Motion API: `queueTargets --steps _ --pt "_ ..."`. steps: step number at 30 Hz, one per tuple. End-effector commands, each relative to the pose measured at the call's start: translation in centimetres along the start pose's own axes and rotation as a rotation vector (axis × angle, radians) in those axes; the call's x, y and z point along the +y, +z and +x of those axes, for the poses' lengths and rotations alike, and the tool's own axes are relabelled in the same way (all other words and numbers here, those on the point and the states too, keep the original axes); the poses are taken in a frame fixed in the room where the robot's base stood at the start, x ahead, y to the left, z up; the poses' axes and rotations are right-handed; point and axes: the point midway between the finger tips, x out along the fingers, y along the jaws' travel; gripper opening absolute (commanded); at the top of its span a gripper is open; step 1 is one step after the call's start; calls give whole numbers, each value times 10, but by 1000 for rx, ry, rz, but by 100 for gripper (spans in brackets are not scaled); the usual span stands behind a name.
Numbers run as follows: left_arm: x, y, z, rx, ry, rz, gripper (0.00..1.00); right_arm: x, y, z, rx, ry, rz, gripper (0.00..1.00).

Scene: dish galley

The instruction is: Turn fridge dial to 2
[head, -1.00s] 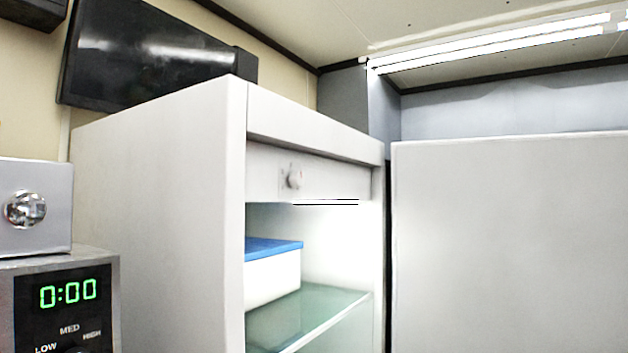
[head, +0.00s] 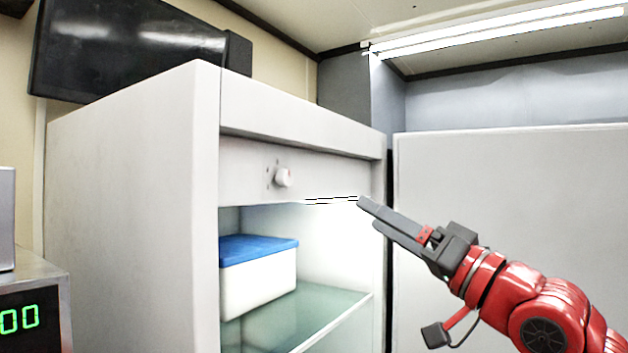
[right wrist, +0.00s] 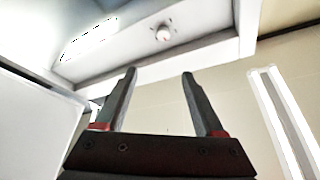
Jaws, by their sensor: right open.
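The fridge dial (head: 283,177) is a small white round knob on the panel above the open fridge compartment. Small marks surround it, too small to read. It also shows in the right wrist view (right wrist: 163,34), ahead of the fingers, with a faint reddish mark on its face. The white fridge (head: 130,170) stands open. My right gripper (head: 368,213) is open and empty, to the right of the dial and a little lower, apart from it. In the right wrist view its two fingers (right wrist: 158,75) are spread with nothing between them. My left gripper is out of view.
A white box with a blue lid (head: 258,280) sits on the glass shelf (head: 335,305) inside the fridge. The open fridge door (head: 510,180) stands at the right. A black screen (head: 125,50) hangs behind, and an appliance with green digits (head: 20,318) is at lower left.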

Motion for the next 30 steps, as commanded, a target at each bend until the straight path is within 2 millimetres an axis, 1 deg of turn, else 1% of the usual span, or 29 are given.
queueTargets --steps 1,3,5,8,11,21,24,27,30 --pt "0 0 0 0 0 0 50 -8 6 0 -34 6 -17 71" --pt "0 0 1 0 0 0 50 -13 12 1 -62 12 -24 71" --pt "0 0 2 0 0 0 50 -14 14 5 -72 14 -25 71" --pt "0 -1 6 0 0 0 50 -13 14 18 -73 16 -22 71" --pt "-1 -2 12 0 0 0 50 -14 15 39 -74 16 -21 71" --pt "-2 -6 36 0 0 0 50 -13 19 121 -70 15 -20 71" --pt "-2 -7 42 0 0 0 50 -12 20 140 -70 16 -20 71" --pt "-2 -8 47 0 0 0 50 -11 21 156 -69 16 -21 71" --pt "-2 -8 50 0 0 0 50 -11 22 167 -68 15 -23 71"
